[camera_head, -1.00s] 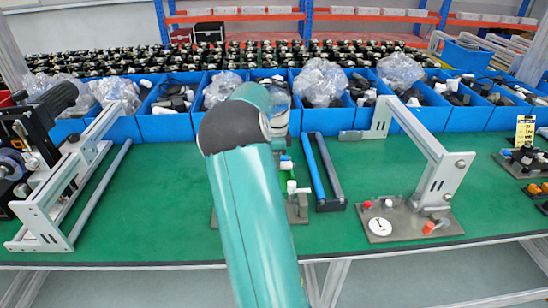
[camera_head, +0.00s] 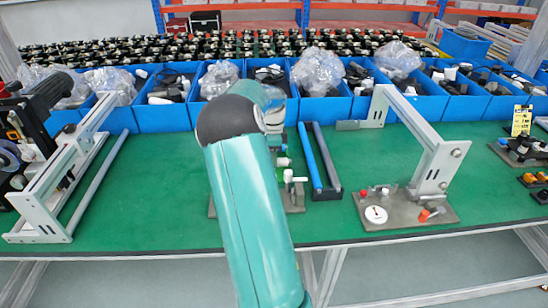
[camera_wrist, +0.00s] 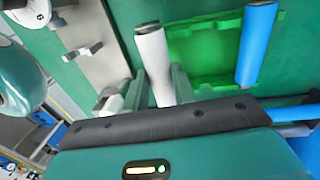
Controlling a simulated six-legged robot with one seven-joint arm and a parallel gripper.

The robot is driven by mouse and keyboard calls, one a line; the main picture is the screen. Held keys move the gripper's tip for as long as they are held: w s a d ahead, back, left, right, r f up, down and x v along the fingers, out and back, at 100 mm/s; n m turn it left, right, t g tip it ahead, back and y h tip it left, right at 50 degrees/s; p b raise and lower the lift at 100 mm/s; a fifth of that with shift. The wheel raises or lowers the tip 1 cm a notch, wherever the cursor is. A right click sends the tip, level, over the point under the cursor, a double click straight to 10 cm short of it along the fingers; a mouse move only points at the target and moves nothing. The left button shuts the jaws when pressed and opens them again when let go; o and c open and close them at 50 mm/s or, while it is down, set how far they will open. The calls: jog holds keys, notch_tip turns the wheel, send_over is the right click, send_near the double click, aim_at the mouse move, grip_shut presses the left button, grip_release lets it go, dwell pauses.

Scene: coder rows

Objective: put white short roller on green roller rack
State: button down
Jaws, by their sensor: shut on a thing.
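My gripper (camera_wrist: 160,90) is shut on the white short roller (camera_wrist: 152,52) in the wrist view. The roller sticks out past the fingers, slightly tilted, its lower part between them. The bright green roller rack (camera_wrist: 205,55) lies beyond and right of the roller. The white roller overlaps its left edge in the picture; I cannot tell whether they touch. A blue roller (camera_wrist: 257,42) lies along the rack's right side. In the head view my teal arm hides the gripper and most of the rack.
A grey plate fixture (camera_wrist: 95,40) is left of the rack. In the head view, a long blue roller (camera_head: 309,158) lies on a dark rack (camera_head: 328,194). Metal frames stand left (camera_head: 40,190) and right (camera_head: 430,150). Blue bins (camera_head: 165,117) line the back. Green table (camera_head: 135,210) is free at left.

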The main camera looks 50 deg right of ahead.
jog(key=shift+f, duration=0.15)
jog(key=shift+f, duration=0.6)
jog(key=shift+s, duration=0.1)
dwell(0.3)
jog(key=shift+f, duration=0.35)
jog(key=shift+f, duration=0.1)
jog(key=shift+f, duration=0.3)
jog(key=shift+f, duration=0.15)
dwell(0.6)
jog(key=c, duration=1.1)
grip_release()
jog(key=shift+o, duration=0.2)
